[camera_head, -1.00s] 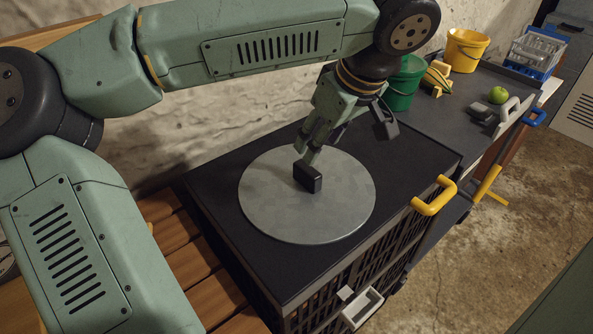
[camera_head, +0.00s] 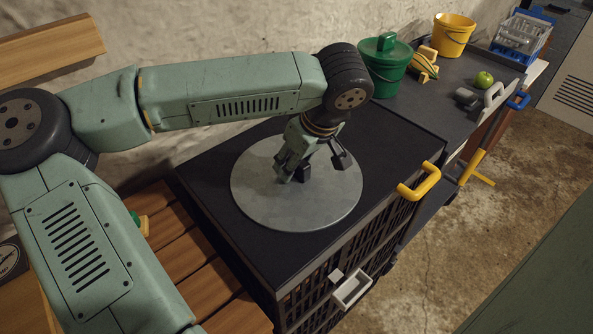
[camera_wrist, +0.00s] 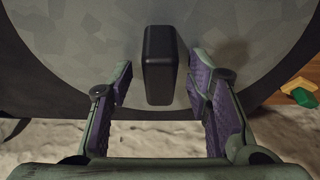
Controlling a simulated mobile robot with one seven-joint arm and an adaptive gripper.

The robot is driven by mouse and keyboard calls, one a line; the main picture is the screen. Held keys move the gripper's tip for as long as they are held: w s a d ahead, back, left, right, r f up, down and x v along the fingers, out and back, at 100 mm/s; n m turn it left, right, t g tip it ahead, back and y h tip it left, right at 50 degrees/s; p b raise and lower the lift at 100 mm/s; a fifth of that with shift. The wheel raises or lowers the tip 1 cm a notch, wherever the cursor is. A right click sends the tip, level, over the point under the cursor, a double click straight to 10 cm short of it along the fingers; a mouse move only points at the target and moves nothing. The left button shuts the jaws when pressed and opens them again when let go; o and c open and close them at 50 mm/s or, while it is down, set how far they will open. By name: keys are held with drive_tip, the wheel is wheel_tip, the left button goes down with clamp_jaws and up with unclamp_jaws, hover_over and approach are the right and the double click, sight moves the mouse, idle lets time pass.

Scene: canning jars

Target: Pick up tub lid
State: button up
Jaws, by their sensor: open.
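The tub lid (camera_head: 322,207) is a large round grey metal disc lying flat on the black cabinet top. Its black block handle (camera_head: 304,173) stands at the middle, partly hidden by my gripper in the head view. My gripper (camera_head: 291,178) is low over the lid and open. In the wrist view the handle (camera_wrist: 160,62) shows upright ahead of and between the two purple-padded fingers (camera_wrist: 161,88), with clear gaps on both sides. The lid's grey surface (camera_wrist: 88,45) fills the background there. Whether the fingertips touch the lid cannot be told.
A yellow handle (camera_head: 419,183) juts from the cabinet's front edge. A wooden slatted surface (camera_head: 190,243) lies at left.

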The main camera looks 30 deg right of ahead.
drive_tip(key=shift+c, duration=0.4)
clamp_jaws()
